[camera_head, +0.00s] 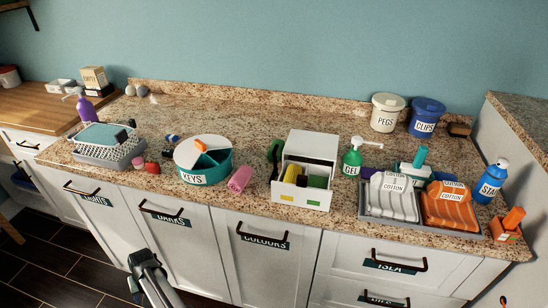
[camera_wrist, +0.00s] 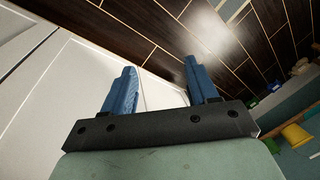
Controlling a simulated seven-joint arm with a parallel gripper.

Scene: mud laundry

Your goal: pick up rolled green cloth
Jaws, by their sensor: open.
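A dark green rounded thing (camera_head: 276,151) stands on the granite counter against the left side of the white drawer box; I cannot tell for sure that it is a rolled cloth. In the open drawer (camera_head: 300,199) lie a yellow piece (camera_head: 291,173) and a green piece (camera_head: 317,182), partly hidden by the drawer front. A pink rolled cloth (camera_head: 240,179) lies left of the box. My gripper shows in the wrist view (camera_wrist: 160,72), with blue fingers apart and nothing between them. It points at floor and white cabinet fronts, well away from the green things.
A teal KEYS tub (camera_head: 205,172) stands left of the pink roll. Right of the box are a green GEL bottle (camera_head: 352,160) and a grey tray (camera_head: 374,217) with grey and orange COTTON packs. Cabinet handles (camera_head: 262,236) stick out below the counter edge. The rear counter middle is clear.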

